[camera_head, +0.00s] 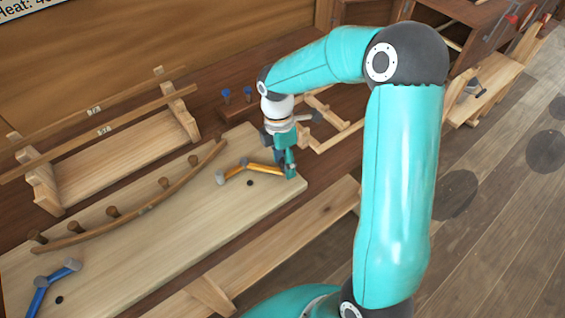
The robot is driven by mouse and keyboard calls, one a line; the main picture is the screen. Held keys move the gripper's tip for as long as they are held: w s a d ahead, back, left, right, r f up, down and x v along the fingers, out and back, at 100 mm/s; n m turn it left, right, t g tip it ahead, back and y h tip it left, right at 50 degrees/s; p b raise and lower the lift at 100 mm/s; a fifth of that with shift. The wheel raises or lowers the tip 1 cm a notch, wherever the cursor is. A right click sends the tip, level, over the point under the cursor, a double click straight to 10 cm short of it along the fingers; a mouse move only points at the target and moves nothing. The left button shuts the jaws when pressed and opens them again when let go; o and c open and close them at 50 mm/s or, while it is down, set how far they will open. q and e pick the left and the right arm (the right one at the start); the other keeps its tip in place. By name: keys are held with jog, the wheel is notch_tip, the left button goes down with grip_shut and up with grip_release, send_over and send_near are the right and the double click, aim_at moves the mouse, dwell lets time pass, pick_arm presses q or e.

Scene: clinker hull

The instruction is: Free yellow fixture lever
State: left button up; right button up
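The yellow fixture lever (262,168) lies on the pale board near its right end. It has a grey cap near its bend and another at its left end. My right gripper (286,171) is down at the lever's right end, and its fingers cover part of that end. I cannot tell whether the fingers are closed on the lever or only beside it. A blue lever (40,298) with grey caps sits at the board's lower left. My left gripper is not in view.
A curved wooden strip (140,212) runs along the pale board (200,240) against several brown pegs. A wooden rack (125,160) stands behind it. Two blue-topped pegs (226,93) stand in a block behind the gripper. A long plank (285,240) lies in front.

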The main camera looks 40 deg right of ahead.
jog(key=shift+r, duration=0.1)
notch_tip(320, 180, up, 12)
jog(key=w, duration=0.2)
jog(key=shift+d+f, duration=0.25)
jog(key=shift+d, duration=0.05)
dwell(0.5)
